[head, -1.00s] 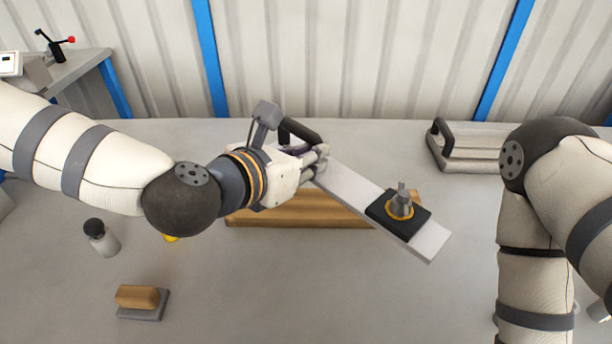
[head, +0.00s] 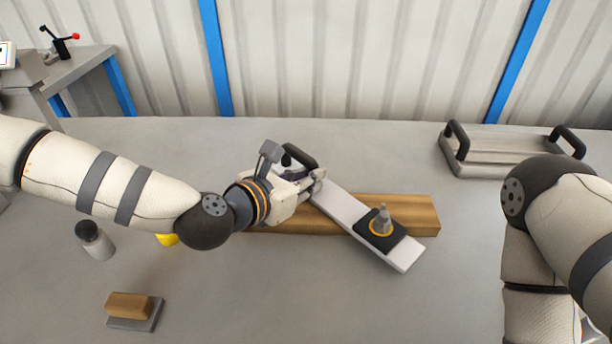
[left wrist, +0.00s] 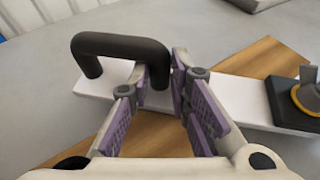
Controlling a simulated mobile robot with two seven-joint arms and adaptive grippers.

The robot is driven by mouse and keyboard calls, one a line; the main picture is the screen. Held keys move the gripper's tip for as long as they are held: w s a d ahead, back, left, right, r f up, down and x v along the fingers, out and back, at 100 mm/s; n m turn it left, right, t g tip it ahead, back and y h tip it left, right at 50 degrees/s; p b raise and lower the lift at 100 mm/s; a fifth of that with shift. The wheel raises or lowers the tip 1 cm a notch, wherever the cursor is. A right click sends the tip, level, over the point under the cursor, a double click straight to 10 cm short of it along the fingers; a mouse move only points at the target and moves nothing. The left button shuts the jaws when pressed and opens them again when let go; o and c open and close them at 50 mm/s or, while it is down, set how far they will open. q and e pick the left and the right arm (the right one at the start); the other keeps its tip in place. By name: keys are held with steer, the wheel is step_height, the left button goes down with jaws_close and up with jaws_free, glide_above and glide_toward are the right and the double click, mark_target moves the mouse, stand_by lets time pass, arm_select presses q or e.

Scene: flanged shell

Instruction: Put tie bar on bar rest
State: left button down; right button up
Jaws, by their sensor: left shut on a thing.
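The tie bar (head: 342,206) is a long pale flat bar. A black arched handle (head: 300,157) is at its left end and a black block with an orange-ringed grey fitting (head: 381,224) near its right end. My left gripper (head: 316,181) is shut on the handle; in the left wrist view its purple-padded fingers (left wrist: 178,88) are around one handle leg. A wooden beam (head: 422,212), which looks like the bar rest, lies on the table. The bar crosses over it diagonally, its right end past the beam's near edge. I cannot tell whether they touch. My right gripper is out of view.
A grey plate with two black handles (head: 490,150) lies at the back right. The table's front middle is clear.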

arm_select(q)
steer(key=c, duration=1.5)
jaws_free()
steer(key=shift+s+a+r, duration=0.15)
steer(key=shift+s+r, duration=0.05)
steer(key=shift+r, duration=0.1)
steer(key=p+v, duration=0.1)
steer(key=v, duration=1)
steer(key=shift+s+a+p, duration=0.1)
steer(key=shift+s+p, duration=0.2)
steer(key=shift+p, duration=0.05)
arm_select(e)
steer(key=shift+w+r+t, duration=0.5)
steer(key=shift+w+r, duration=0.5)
